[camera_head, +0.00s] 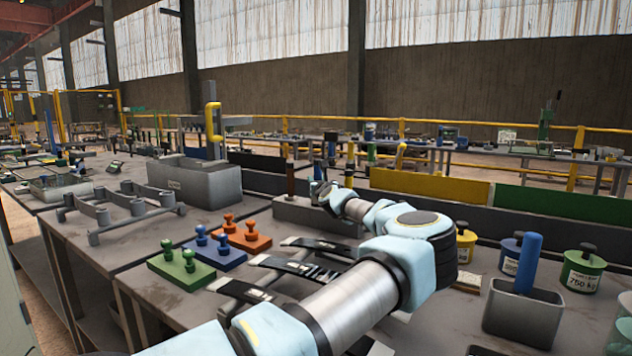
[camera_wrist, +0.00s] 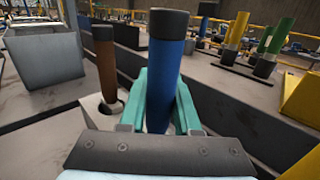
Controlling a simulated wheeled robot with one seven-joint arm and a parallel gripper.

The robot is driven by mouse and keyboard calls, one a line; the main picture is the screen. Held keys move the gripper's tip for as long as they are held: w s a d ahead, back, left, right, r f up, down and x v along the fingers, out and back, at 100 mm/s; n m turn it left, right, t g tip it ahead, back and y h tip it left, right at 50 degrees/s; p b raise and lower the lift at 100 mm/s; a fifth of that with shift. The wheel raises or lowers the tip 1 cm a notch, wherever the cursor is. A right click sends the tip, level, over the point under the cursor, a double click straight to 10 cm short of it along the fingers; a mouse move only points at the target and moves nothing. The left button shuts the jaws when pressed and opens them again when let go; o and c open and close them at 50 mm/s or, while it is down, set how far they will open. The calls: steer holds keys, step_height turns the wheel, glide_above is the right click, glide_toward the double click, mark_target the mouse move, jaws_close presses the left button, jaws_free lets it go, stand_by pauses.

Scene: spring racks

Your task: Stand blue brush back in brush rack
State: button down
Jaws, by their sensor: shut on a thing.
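The blue brush (camera_wrist: 166,75), a blue cylinder with a black top, is upright between the teal fingers of my gripper (camera_wrist: 160,110) in the wrist view. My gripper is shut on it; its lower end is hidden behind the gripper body. The brush rack (camera_wrist: 92,106) is a pale grey block just left of the fingers. A brown brush (camera_wrist: 106,70) stands upright in it. In the head view, my gripper (camera_head: 322,190) is over the grey rack (camera_head: 310,215), right of the brown brush (camera_head: 290,180). I cannot tell whether the blue brush is in a rack hole.
A grey bin (camera_head: 205,184) stands left of the rack. Orange, blue and green peg blocks (camera_head: 190,267) and dark strap-like pieces lie in front. A grey cup (camera_head: 520,315) with a blue rod and several lidded weights stand at right. A low dark ledge runs behind the rack.

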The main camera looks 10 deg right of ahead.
mark_target(316, 165)
steer(key=shift+f+b, duration=1)
steer(key=shift+f, duration=0.1)
steer(key=c, duration=0.5)
jaws_free()
steer(key=shift+c, duration=0.2)
steer(key=shift+o, duration=0.2)
steer(key=o, duration=0.4)
steer(key=shift+o, duration=0.2)
steer(key=shift+r+p, duration=1.5)
steer(key=shift+r, duration=2.05)
